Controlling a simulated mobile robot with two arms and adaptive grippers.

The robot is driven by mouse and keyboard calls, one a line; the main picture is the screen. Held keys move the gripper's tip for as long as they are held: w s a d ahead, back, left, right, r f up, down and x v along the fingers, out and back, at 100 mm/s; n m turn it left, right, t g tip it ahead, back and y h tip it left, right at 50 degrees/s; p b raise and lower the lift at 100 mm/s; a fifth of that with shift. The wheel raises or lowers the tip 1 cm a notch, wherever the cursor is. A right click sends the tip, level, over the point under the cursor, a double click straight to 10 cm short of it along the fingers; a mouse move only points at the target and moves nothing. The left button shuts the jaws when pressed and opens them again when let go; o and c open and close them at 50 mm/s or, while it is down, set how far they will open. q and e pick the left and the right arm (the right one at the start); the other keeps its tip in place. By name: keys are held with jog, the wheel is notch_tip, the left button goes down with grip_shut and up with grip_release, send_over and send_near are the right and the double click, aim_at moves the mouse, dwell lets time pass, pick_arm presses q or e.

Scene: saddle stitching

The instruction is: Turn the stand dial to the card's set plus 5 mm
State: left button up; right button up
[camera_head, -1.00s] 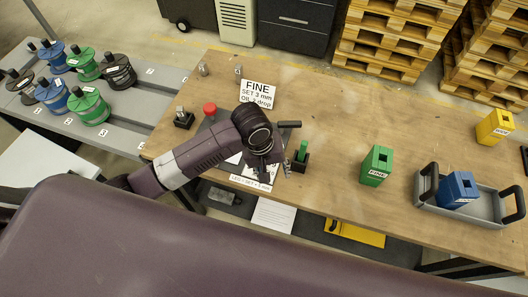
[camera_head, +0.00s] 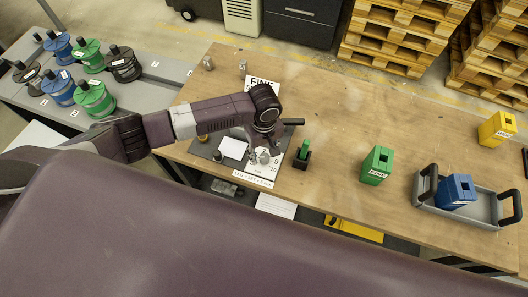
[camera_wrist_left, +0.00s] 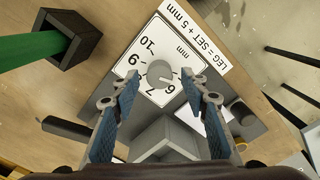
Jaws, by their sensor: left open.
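The stand dial is a round grey knob (camera_wrist_left: 160,73) on a white plate (camera_wrist_left: 143,58) marked in mm; 10, 9, 7 and 6 are readable. Its pointer seems to face near the 6, but I cannot be sure. The dial knob also shows in the head view (camera_head: 264,156). My left gripper (camera_wrist_left: 162,80) is open, with one blue-padded finger on each side of the knob; I cannot tell whether they touch it. The white card (camera_head: 262,84) reads FINE; my arm hides its lower lines now, but earlier it showed SET 3 mm. My right gripper is out of view.
A strip reading LEG = SET + 5 mm (camera_wrist_left: 195,35) lies along the plate. A black holder with a green piece (camera_head: 303,152) stands right of the dial. A green FINE box (camera_head: 377,165) and a grey tray (camera_head: 481,217) with a blue box stand further right. Table between them is clear.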

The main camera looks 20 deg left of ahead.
pick_arm(q)
jog(key=shift+f, duration=0.3)
grip_shut()
